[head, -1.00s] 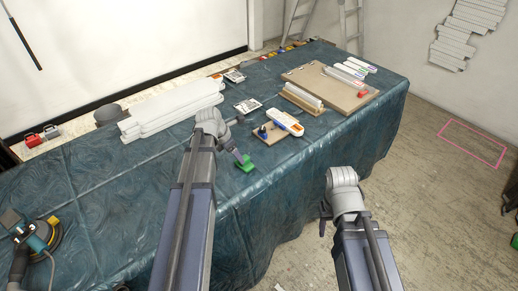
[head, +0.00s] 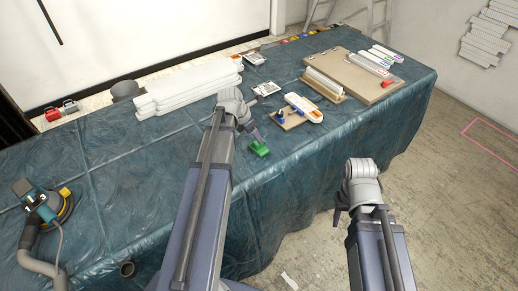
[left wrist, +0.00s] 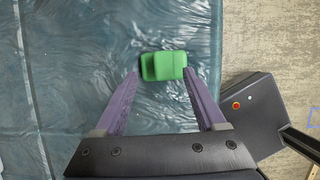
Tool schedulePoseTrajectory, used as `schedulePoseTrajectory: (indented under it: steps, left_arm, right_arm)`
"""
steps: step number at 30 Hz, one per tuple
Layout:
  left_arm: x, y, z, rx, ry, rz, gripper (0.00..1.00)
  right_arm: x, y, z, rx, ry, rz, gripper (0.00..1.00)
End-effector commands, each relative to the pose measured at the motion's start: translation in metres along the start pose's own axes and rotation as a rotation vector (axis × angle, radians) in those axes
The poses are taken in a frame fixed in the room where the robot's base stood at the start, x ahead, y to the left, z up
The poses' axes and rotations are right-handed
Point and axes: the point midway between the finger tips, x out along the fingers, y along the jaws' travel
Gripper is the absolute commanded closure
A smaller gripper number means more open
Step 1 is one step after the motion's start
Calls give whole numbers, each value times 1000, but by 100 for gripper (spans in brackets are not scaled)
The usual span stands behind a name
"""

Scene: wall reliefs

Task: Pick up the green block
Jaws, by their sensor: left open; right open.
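The green block (head: 259,148) lies on the blue-covered table near its front edge. In the left wrist view the green block (left wrist: 163,66) sits just beyond the tips of the two purple fingers, roughly between them. My left gripper (left wrist: 161,72) is open and empty, with its fingers on either side of the near part of the block. In the head view my left gripper (head: 250,136) is beside the block, partly hidden by its own wrist. My right gripper (head: 338,214) is off the table's front side, over the floor, and only partly visible.
The blue-covered table (head: 100,175) has white panels (head: 190,88) at the back and a small board with blue pieces (head: 285,118) right of the block. A sander (head: 45,205) lies at the left. Open floor (head: 420,200) is at the right.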

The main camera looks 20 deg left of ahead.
Motion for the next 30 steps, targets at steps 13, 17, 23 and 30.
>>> schedulePoseTrajectory:
  steps: [13, 17, 23, 30]
  left_arm:
    - [48, -6, -4, 1, 0, 0, 28]
    - [46, -6, -3, 0, 0, 0, 28]
    - [46, -6, -3, 0, 0, 0, 41]
    - [46, -6, -3, 0, 0, 0, 68]
  right_arm:
    - [46, -4, -3, 0, 0, 0, 50]
    - [44, -4, -3, 0, 0, 0, 50]
    - [44, -4, -3, 0, 0, 0, 50]
    - [44, -4, -3, 0, 0, 0, 50]
